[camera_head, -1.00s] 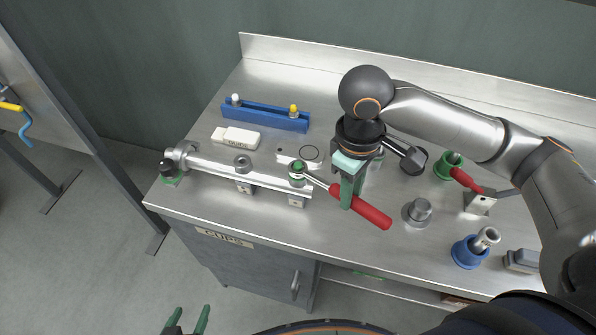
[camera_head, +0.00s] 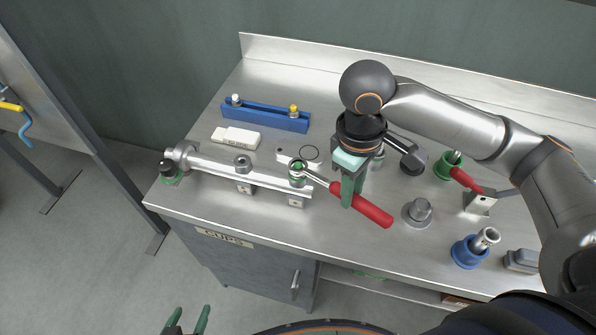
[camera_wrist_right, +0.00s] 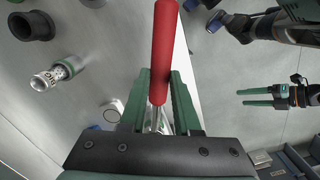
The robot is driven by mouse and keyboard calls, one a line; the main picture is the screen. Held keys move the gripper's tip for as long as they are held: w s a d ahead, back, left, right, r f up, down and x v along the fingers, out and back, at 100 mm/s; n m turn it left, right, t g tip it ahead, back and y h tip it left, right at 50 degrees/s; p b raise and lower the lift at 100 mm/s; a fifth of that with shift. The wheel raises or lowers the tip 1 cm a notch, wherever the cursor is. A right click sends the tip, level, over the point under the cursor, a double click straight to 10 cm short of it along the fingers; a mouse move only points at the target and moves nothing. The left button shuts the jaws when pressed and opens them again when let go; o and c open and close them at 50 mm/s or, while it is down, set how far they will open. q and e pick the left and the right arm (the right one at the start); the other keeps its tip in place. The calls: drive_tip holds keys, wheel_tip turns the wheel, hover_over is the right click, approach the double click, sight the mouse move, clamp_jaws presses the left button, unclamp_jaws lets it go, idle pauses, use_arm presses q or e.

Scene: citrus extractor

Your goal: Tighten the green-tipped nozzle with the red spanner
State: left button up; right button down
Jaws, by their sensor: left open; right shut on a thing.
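My right gripper (camera_head: 350,192) is shut on the red spanner (camera_head: 362,205), just where the red handle meets the metal shaft. In the right wrist view the red handle (camera_wrist_right: 164,50) sticks out between the green fingers. The spanner's metal head lies at the top of the green-tipped nozzle (camera_head: 297,181), on the right end of the metal pipe, and hides part of its green. I cannot tell whether the head is fully seated around it. My left gripper (camera_head: 187,321) is open and empty in front of the bench, low in the picture.

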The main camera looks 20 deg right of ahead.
drive_tip(key=shift+r, duration=3.85)
drive_tip(key=shift+d, duration=0.1)
drive_tip(key=shift+s+d+r, duration=0.4)
drive_tip(key=shift+s+r, duration=0.1)
drive_tip(key=shift+s, duration=0.2)
drive_tip(key=shift+s+d+r, duration=0.45)
drive_tip(key=shift+s+r, duration=0.05)
drive_tip(key=shift+s, duration=0.2)
drive_tip(key=shift+s+d+r, duration=0.4)
drive_tip(key=shift+s+r, duration=0.1)
drive_tip(key=shift+s, duration=0.2)
